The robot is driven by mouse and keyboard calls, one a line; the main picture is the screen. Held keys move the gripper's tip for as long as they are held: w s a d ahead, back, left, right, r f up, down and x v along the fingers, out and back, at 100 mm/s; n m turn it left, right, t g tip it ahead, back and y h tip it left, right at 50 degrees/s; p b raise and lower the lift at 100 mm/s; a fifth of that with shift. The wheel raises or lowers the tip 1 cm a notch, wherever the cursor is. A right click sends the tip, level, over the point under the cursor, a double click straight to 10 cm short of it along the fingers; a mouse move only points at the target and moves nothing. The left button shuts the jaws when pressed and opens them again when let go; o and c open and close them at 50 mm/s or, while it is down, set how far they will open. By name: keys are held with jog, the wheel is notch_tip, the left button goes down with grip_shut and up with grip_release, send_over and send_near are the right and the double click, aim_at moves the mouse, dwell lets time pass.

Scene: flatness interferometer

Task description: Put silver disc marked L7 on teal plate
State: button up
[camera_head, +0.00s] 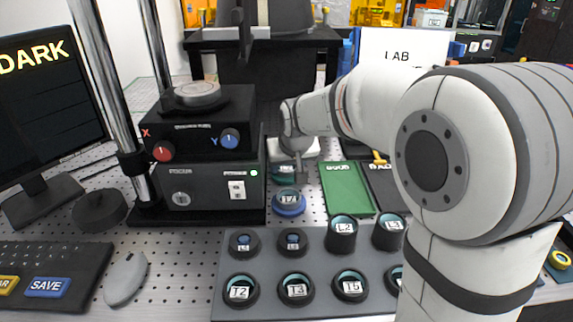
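A disc with a small label that may read L7 (289,198) sits in a blue round holder (289,210) on the perforated table, just right of the black instrument. The label is too small to read surely. Just behind it is a teal round piece (284,178), partly hidden, which may be the teal plate. My gripper (301,182) points down over this spot, close above and behind the labelled disc. Its fingers are small and partly hidden, so its opening and any contact with the disc are unclear.
A grey rack (222,300) in front holds several labelled round pieces. A green tray (347,188) and a dark tray (384,188) lie to the right. The black instrument (210,190) with knobs, a round stage (197,95) and metal posts stands left. My arm hides the right side.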

jog(key=o, duration=0.4)
jog(key=shift+r, duration=0.1)
jog(key=shift+r, duration=0.3)
jog(key=p+v, duration=0.1)
jog(key=v, duration=1)
jog(key=shift+s+r, duration=0.2)
jog(key=shift+s, duration=0.1)
jog(key=s+d+f+g+p, duration=0.1)
jog(key=s+d+p, duration=0.2)
jog(key=s, duration=0.4)
jog(key=s+d+f+m+g+p, duration=0.1)
jog(key=s+d+p, duration=0.1)
jog(key=s+d, duration=0.2)
jog(key=s+d+f+m+g+h+p, duration=0.1)
jog(key=s+d+f+p, duration=0.1)
jog(key=s, duration=0.8)
jog(key=shift+d+p, duration=0.8)
jog(key=shift+d, duration=0.25)
